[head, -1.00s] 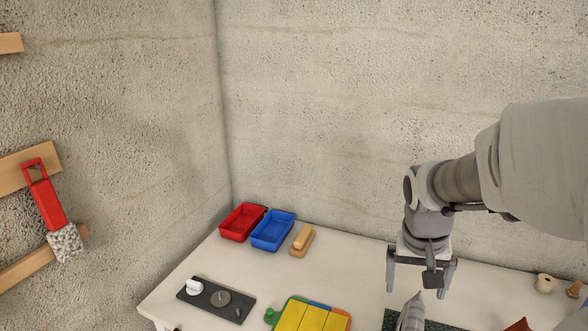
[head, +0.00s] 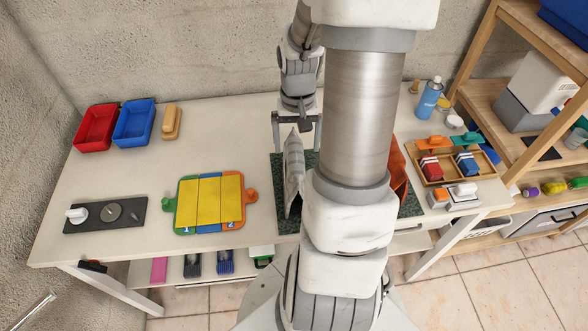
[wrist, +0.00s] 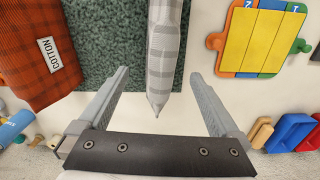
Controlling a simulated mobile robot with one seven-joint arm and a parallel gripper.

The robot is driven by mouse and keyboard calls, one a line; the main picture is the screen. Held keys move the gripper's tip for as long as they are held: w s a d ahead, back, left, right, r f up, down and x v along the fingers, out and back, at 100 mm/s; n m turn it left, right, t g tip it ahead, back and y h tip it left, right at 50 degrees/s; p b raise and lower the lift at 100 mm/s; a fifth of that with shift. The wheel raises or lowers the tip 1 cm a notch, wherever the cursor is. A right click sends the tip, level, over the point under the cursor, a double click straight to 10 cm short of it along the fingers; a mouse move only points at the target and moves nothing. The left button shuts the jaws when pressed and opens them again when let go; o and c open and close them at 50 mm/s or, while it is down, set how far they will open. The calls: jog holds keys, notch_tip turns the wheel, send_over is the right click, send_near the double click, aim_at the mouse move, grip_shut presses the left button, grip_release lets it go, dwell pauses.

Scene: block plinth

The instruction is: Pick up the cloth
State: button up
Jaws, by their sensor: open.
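A grey checked cloth (head: 293,165) rises as a narrow upright fold from a dark green mat (head: 278,178) on the table. In the wrist view the cloth (wrist: 163,45) runs from the top edge down to a pointed end between my fingers. My gripper (head: 297,135) is open and points down at the cloth's far end. In the wrist view my gripper (wrist: 160,78) has a finger on each side, with clear gaps to the cloth. My arm hides part of the mat in the head view.
An orange checked fabric item (wrist: 38,60) labelled COTTON lies on the mat beside the cloth. A yellow-panelled board (head: 210,202) is left of the mat. Red (head: 97,128) and blue (head: 134,123) bins stand back left. A wooden tray (head: 433,182) is at right.

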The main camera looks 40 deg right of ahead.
notch_tip(320, 180, down, 8)
jog(key=shift+w+f, duration=0.15)
jog(key=shift+w, duration=0.1)
jog(key=c, duration=1.5)
